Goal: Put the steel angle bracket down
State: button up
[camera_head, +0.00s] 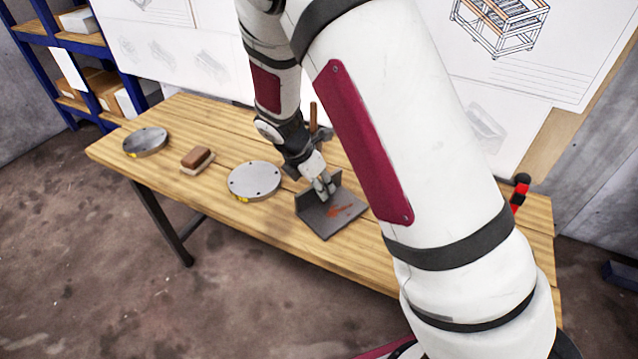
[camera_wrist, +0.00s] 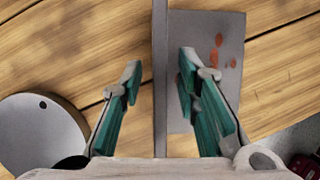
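The grey steel angle bracket (camera_head: 343,212) appears to rest on the wooden table, with one plate flat and the other upright. Orange-red stains mark its flat plate, which also shows in the wrist view (camera_wrist: 205,100). My gripper (camera_head: 325,192) is low at the bracket. In the wrist view my gripper (camera_wrist: 159,70) has its teal-padded fingers on either side of the upright plate, seen edge-on. A gap shows on each side of that plate, wider on the left, so the gripper is open around it.
A round steel disc (camera_head: 255,180) lies just left of the bracket. Another disc (camera_head: 147,141) and a brown-topped block or brush (camera_head: 197,158) are farther left. A wooden-handled tool (camera_head: 313,117) stands behind my gripper. A red-and-black tool (camera_head: 519,192) is at the table's right edge.

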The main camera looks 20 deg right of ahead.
jog(key=p+v, duration=0.2)
jog(key=v, duration=1)
jog(key=s+d+r+m+y, duration=0.1)
jog(key=s+d+r+m, duration=0.2)
jog(key=s+r+m, duration=0.3)
jog(key=s+d+r+m+y, duration=0.1)
jog(key=s+d+r+m, duration=0.1)
jog(key=s+r+m, duration=0.45)
jog(key=s+r+m+y, duration=0.2)
jog(key=s+m, duration=0.8)
jog(key=s, duration=1)
jog(key=shift+s+a+r+t+y, duration=0.2)
jog(key=shift+s+r+t+y, duration=0.15)
jog(key=shift+r, duration=0.25)
jog(key=shift+r, duration=0.1)
notch_tip(320, 180, up, 12)
jog(key=t+p, duration=0.2)
jog(key=p, duration=0.8)
jog(key=shift+d+p, duration=0.2)
jog(key=shift+p, duration=0.1)
